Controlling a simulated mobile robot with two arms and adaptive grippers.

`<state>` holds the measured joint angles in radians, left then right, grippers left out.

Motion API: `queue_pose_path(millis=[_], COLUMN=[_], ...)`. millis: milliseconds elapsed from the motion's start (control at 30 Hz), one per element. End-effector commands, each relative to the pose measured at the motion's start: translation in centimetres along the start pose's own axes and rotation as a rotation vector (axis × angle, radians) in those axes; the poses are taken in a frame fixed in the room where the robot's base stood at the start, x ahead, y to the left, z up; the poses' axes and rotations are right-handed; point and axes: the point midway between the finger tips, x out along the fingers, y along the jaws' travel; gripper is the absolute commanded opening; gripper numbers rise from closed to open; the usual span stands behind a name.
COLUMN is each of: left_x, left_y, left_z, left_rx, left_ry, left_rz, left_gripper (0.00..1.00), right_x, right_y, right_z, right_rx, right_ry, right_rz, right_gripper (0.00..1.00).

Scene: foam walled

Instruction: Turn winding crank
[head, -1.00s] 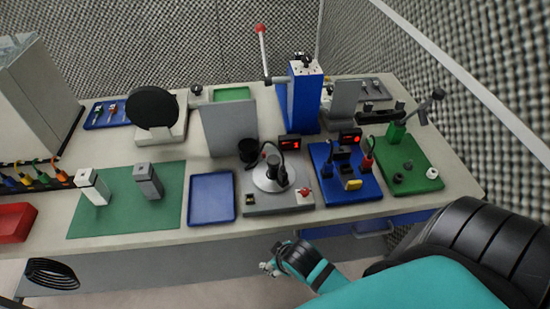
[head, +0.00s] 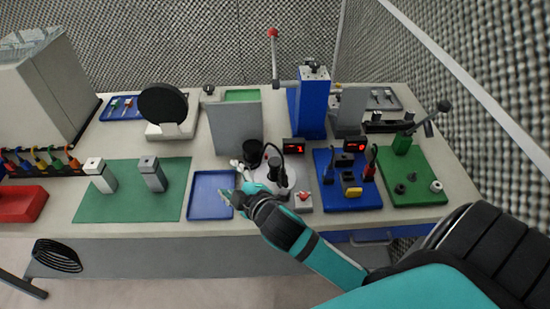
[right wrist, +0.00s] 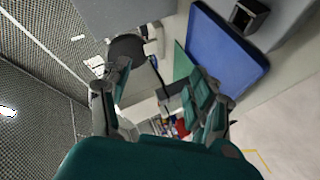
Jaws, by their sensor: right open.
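A crank-like grey arm with a dark handle (head: 437,117) sits on a green post (head: 402,144) at the right of the bench, on a green base plate (head: 424,190). I take this to be the winding crank. My right gripper (head: 238,183) is open and empty, over the blue tray's right side, left of the grey unit with the white disc. It is well left of the crank. In the right wrist view its two fingers (right wrist: 160,82) are spread apart, with nothing between them; the crank does not show there. My left gripper is not in view.
The blue tray (head: 197,210) is empty; it also shows in the right wrist view (right wrist: 222,50). A blue press (head: 312,105) with a red-tipped lever and a grey panel (head: 235,127) stand behind. A blue board (head: 343,195) with plugs lies left of the green plate.

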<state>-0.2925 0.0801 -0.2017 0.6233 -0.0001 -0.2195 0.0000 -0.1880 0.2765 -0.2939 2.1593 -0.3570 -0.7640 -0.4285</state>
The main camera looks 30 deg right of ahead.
Motion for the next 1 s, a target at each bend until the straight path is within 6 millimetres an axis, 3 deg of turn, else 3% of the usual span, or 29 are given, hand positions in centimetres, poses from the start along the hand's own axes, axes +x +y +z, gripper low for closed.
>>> queue_pose_path(millis=[133, 233, 300, 400, 533, 633, 667, 767, 833, 900, 1000], left_x=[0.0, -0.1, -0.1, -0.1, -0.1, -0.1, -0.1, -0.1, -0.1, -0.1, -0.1], left_y=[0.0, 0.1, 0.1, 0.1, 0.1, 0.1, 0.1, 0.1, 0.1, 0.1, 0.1], left_z=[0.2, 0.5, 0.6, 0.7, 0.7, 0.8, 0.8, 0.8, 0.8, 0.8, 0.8], left_rx=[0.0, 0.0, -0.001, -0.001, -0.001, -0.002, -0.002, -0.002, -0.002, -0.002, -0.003], left_ry=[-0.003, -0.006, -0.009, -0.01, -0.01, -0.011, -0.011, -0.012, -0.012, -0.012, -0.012], left_rz=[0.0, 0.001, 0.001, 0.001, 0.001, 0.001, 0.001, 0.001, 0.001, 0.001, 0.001], left_gripper=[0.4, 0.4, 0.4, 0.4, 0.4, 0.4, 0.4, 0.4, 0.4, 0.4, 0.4], right_x=[1.4, 0.4, -1.2, -3.7, -5.5, -5.2, -4.8, -2.9, -1.7, -1.1, -1.2], right_y=[6.4, 10.0, 10.9, 10.0, 6.8, 4.6, 4.3, 4.8, 6.7, 9.6, 14.1], right_z=[-7.9, -15.1, -19.5, -24.1, -25.5, -23.1, -21.8, -16.1, -11.4, -6.9, -1.7], right_rx=[-0.375, -0.744, -1.026, -1.435, -1.967, -2.365, 2.38, 2.045, 1.829, 1.642, 1.44], right_ry=[0.262, 0.479, 0.624, 0.817, 1.062, 1.274, -1.296, -1.191, -1.162, -1.163, -1.196], right_rz=[0.26, 0.511, 0.697, 0.963, 1.28, 1.476, -1.458, -1.157, -0.954, -0.775, -0.575], right_gripper=[0.61, 0.61, 0.61, 0.61, 0.61, 0.61, 0.61, 0.61, 0.61, 0.61, 0.61])
